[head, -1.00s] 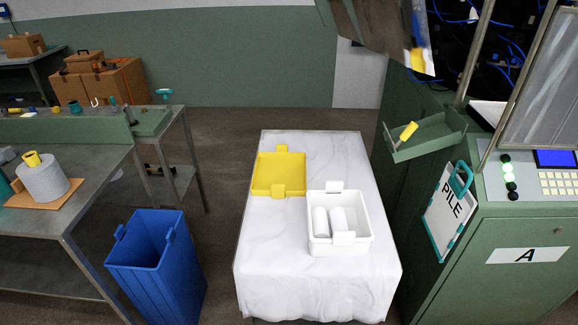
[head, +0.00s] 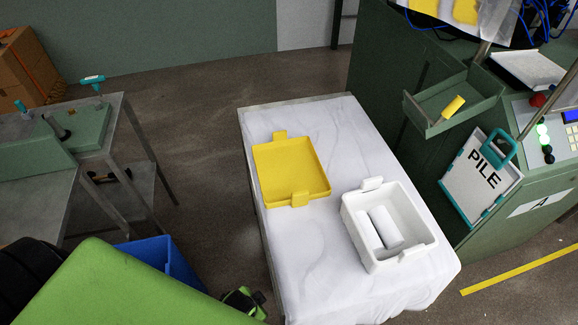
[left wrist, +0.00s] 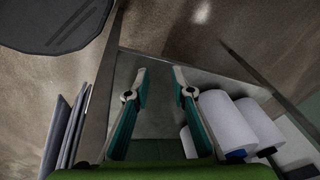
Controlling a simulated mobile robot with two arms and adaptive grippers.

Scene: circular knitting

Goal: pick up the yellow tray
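The yellow tray (head: 310,172) is a shallow, empty square tray with a raised tab on its far edge and another on its near edge. It lies flat on the far left part of the table with the white cloth (head: 315,255), and nothing touches it. My left gripper (left wrist: 160,82) is open and empty in the left wrist view, its two teal-padded fingers apart. The tray does not show in that view. In the head view, my green arm fills the lower left, well short of the tray.
A white bin (head: 362,232) with a white roll stands close right of the tray. A blue bin (head: 165,258) is partly hidden behind my arm. The green machine (head: 400,80) borders the table's right; a metal workbench (head: 35,205) stands left.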

